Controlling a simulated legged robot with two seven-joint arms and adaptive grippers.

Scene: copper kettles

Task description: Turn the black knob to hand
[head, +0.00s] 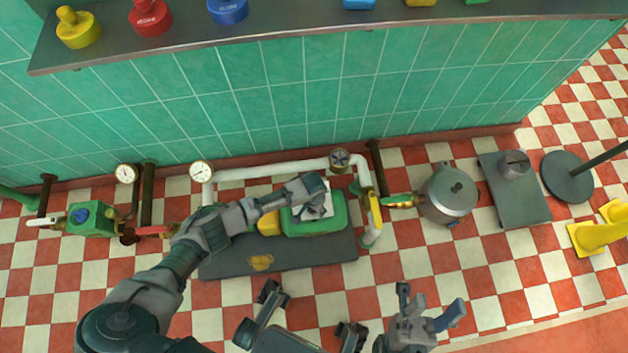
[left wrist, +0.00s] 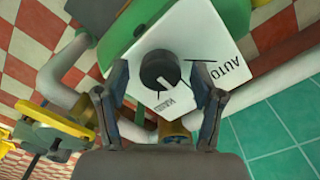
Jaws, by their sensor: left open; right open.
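The black knob (left wrist: 156,69) sits on a white panel (left wrist: 186,52) printed AUTO on one side and HAND at the near edge. Its white mark shows on the knob's lower right, on the side of the HAND label. In the head view the panel (head: 327,207) is on top of a green box (head: 325,224), and my left arm hides the knob. My left gripper (left wrist: 159,68) is open, with a finger on each side of the knob. It also shows over the panel in the head view (head: 314,194). My right gripper (head: 429,302) is open and empty at the bottom.
White pipe (head: 268,172) with gauges runs behind the box. A yellow-handled valve (head: 375,212) stands close right of it. A metal kettle (head: 448,194) stands farther right. A shelf (head: 300,27) with coloured objects crosses the top. Chequered floor (head: 420,258) is clear in front.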

